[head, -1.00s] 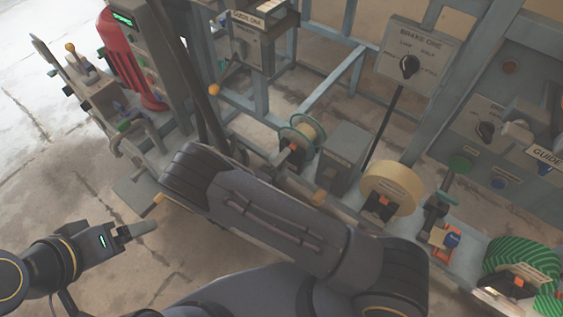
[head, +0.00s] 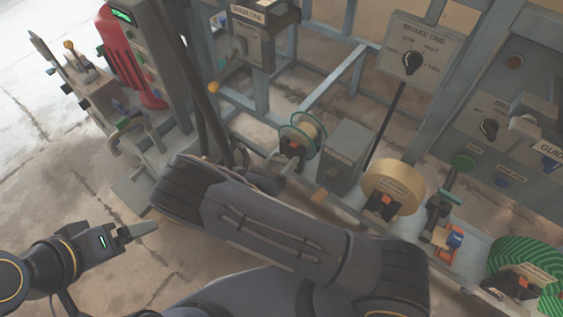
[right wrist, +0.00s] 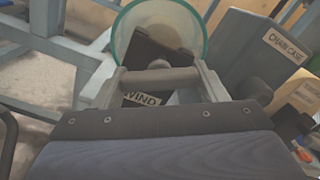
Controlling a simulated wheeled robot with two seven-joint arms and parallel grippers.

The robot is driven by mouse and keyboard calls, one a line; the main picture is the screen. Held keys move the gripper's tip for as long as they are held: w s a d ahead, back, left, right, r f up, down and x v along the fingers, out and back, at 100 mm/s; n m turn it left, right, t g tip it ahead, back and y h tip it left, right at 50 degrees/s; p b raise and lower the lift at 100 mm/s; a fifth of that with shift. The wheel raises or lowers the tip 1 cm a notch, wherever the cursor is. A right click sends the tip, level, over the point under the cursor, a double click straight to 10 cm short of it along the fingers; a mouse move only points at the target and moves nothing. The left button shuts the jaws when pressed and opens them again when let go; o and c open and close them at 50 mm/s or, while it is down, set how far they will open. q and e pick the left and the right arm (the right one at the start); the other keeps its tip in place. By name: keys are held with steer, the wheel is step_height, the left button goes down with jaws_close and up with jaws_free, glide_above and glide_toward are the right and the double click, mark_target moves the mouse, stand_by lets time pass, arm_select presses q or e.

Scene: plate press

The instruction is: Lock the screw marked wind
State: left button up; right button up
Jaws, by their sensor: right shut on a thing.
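The screw marked wind has a grey cross handle (right wrist: 160,78) in the right wrist view, just below a green-rimmed spool. Its WIND label (right wrist: 142,98) is partly covered. My right gripper (right wrist: 157,84) is shut on this handle, with a finger at each end of the bar. In the head view my right gripper (head: 281,166) is at the front of the spool (head: 302,134), and my forearm hides much of it. My left gripper (head: 139,230) is low at the left, away from the machine; its jaw gap is not clear.
A chain case (head: 346,155) stands close to the right of the spool. Further right are a tan roll (head: 394,184) and a green striped roll (head: 524,268). The brake one panel (head: 424,50) stands behind, and a red cylinder (head: 130,55) is at the back left. Floor is open at the left.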

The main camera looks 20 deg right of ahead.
steer(key=m+b, duration=0.1)
steer(key=m, duration=0.4)
steer(key=shift+a+f+m, duration=0.1)
steer(key=shift+m, duration=0.3)
steer(key=shift+w, duration=0.1)
stand_by(0.3)
steer(key=o, duration=1)
steer(key=p+v, duration=0.1)
steer(key=v, duration=0.6)
steer(key=shift+s+a, duration=0.3)
